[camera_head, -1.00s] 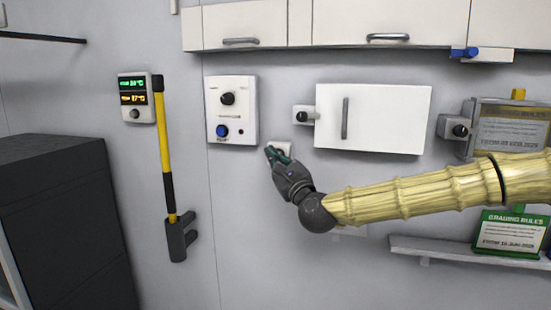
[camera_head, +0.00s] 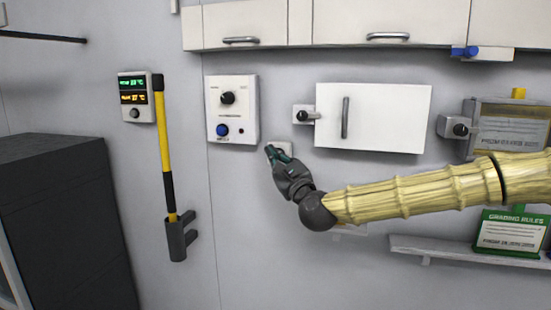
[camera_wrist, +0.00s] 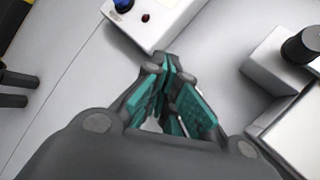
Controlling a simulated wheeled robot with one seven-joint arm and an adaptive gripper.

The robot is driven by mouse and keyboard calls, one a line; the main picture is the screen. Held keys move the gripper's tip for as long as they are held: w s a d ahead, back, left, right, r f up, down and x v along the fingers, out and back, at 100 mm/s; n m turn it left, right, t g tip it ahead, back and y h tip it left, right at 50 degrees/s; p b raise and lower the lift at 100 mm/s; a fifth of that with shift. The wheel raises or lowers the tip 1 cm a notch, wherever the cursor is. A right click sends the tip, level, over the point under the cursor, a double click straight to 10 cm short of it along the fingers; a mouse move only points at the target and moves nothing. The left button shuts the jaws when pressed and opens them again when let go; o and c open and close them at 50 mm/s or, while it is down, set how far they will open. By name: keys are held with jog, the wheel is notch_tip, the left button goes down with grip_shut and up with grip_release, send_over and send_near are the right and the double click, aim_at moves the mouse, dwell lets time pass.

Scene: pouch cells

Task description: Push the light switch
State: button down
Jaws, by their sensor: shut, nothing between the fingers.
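The light switch (camera_head: 286,146) is a small white plate on the grey wall, below and right of the white control panel. Most of it is hidden behind my gripper (camera_head: 270,149). My gripper is shut and empty, its fingertips in front of the switch; I cannot tell whether they touch it. In the wrist view my gripper (camera_wrist: 168,62) shows its teal finger pads together, pointing at the wall, and the switch is hidden behind the fingers.
The control panel (camera_head: 247,100) with knobs is just up and left of my gripper. A white wall box (camera_head: 390,118) with a handle and a black-knobbed latch (camera_head: 305,115) are to the right. A yellow-handled tool (camera_head: 165,150) hangs at left. Cabinets (camera_head: 340,22) run above.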

jog(key=shift+w+d+b, duration=0.15)
jog(key=shift+w+b, duration=0.2)
jog(key=shift+w, duration=0.05)
dwell(0.6)
jog(key=shift+s, duration=0.1)
jog(key=shift+s+b, duration=0.45)
jog(key=shift+b, duration=0.05)
jog(key=shift+a, duration=0.2)
jog(key=s, duration=0.2)
jog(key=s+a+b, duration=0.1)
jog(key=s, duration=0.2)
jog(key=shift+s+a+b, duration=0.35)
jog(key=shift+a, duration=0.05)
